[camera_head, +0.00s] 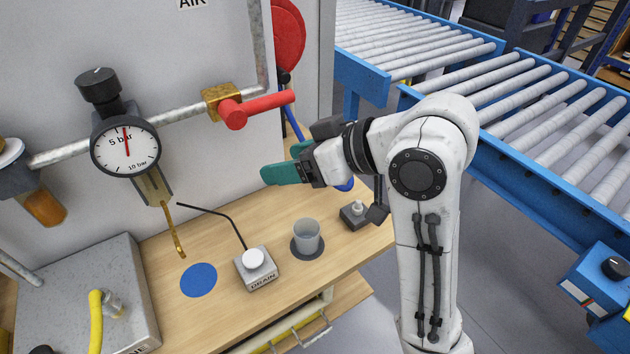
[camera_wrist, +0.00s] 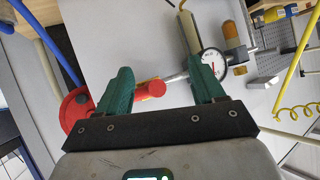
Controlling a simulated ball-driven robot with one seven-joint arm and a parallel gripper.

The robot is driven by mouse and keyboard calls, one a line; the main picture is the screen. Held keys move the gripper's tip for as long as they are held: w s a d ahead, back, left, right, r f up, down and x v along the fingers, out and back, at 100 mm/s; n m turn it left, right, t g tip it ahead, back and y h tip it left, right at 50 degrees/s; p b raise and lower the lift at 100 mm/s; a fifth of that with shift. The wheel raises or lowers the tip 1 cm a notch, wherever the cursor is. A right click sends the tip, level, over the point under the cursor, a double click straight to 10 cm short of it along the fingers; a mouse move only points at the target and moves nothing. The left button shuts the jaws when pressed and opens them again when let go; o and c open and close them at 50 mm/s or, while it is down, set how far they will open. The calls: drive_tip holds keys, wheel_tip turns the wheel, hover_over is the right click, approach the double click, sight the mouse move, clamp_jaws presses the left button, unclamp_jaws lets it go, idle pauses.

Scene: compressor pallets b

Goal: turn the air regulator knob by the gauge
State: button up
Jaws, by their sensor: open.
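The black regulator knob (camera_head: 97,86) sits on top of the regulator, above the round white gauge (camera_head: 126,149), in the head view. The gauge's red needle points nearly straight up, near the "5 bar" mark. The gauge also shows in the wrist view (camera_wrist: 213,63), partly behind the right finger; I cannot make out the knob there. My gripper (camera_head: 284,164) has green fingers and is empty, over the right part of the bench, well to the right of the gauge and lower.
A red-handled valve (camera_head: 258,108) on the pipe lies between the gauge and my gripper. Below are a cup (camera_head: 307,236), a drain button box (camera_head: 256,267) and a blue disc (camera_head: 198,280) on the wooden bench. A brass tube (camera_head: 173,228) hangs under the regulator. Roller conveyors (camera_head: 560,125) stand right.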

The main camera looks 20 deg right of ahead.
drive_tip(key=shift+s+d+f+m, duration=0.2)
drive_tip(key=shift+d+f, duration=0.15)
drive_tip(key=shift+f, duration=0.4)
drive_tip(key=shift+s+d+f+m, duration=0.15)
drive_tip(key=shift+d+f, duration=0.15)
drive_tip(key=shift+f, duration=0.45)
drive_tip(key=shift+o, duration=0.3)
